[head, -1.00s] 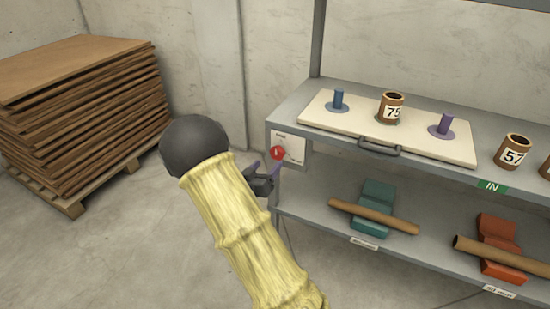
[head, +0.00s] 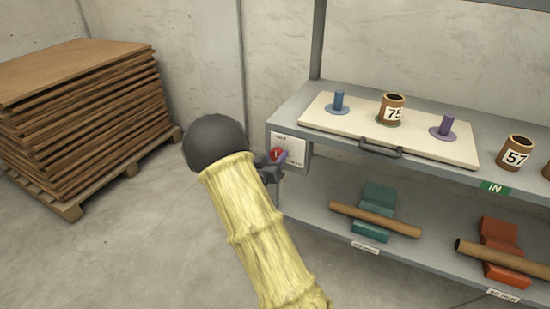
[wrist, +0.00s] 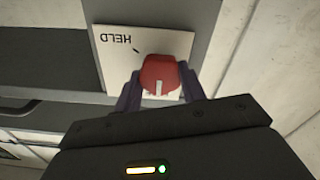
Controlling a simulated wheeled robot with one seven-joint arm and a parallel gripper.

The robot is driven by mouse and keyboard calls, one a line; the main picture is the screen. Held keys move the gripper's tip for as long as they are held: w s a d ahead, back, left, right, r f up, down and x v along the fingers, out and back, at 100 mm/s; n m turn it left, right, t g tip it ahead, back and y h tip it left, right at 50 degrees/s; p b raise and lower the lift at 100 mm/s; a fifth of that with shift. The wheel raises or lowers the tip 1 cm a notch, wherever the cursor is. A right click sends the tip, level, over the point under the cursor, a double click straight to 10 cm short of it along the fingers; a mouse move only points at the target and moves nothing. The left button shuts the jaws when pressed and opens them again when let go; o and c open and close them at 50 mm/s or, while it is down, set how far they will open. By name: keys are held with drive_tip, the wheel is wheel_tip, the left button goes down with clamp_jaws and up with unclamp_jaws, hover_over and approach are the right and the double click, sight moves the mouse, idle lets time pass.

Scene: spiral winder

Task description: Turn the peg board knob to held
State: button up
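The red knob (head: 277,155) sits on a white label plate (head: 293,143) at the left end of the shelf, below the peg board (head: 330,117). In the wrist view the red knob (wrist: 160,79) shows a white pointer line, and the plate (wrist: 115,45) reads HELD upside down, with a small dark mark near the word. The pointer line lies on the side away from the word HELD. My gripper (wrist: 161,92) is open, with one purple finger on each side of the knob. Contact cannot be told. In the head view my gripper (head: 275,164) is partly hidden by my arm.
The peg board carries a blue peg (head: 339,101), a tube marked 75 (head: 392,108) and a purple peg (head: 446,125). A grey handle (head: 381,149) juts from its front edge. A tube marked 57 (head: 515,152) stands to the right. Stacked boards (head: 90,110) stand at left.

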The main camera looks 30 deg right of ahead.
drive_tip(key=shift+f+m, duration=0.1)
drive_tip(key=shift+m, duration=0.2)
drive_tip(key=m+b, duration=0.4)
drive_tip(key=m, duration=0.2)
drive_tip(key=shift+f, duration=0.15)
drive_tip(key=m+b, duration=0.3)
drive_tip(key=shift+d+m, duration=0.1)
drive_tip(key=shift+m, duration=0.2)
drive_tip(key=m+b, duration=0.3)
drive_tip(key=b, duration=0.1)
drive_tip(key=shift+s+f+m, duration=0.1)
drive_tip(key=shift+m, duration=0.3)
drive_tip(key=m+b, duration=0.9)
drive_tip(key=b, duration=0.1)
drive_tip(key=shift+m+b, duration=0.5)
drive_tip(key=shift+b, duration=0.2)
